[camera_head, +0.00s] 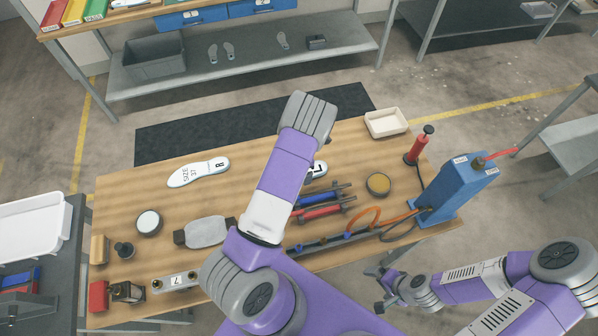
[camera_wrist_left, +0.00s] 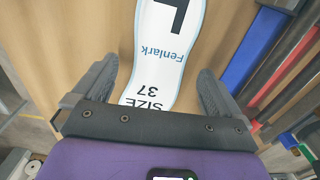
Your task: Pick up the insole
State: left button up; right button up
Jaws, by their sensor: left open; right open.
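A white insole marked L, Fenlark, size 37 (camera_wrist_left: 160,45) lies on the wooden table. It fills the upper middle of the left wrist view. My left gripper (camera_wrist_left: 158,82) is open, with one finger on each side of the insole. I cannot tell how high the fingers are above the table. In the head view my left arm hides most of this insole, and only its marked end (camera_head: 318,170) shows. A second insole marked R, size 37 (camera_head: 199,172) lies to the left of the arm. My right gripper (camera_head: 376,290) is open and empty by the table's front edge.
Red and blue tools (camera_head: 322,211) lie right of my left arm. A cream tray (camera_head: 386,122), a red-handled tool (camera_head: 419,145), a round tin (camera_head: 378,184) and a blue machine (camera_head: 455,187) stand further right.

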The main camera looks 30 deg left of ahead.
pick_arm(q)
jog(key=shift+s+f, duration=0.15)
jog(key=shift+f, duration=0.4)
jog(key=c, duration=1.1)
jog(key=shift+r, duration=0.1)
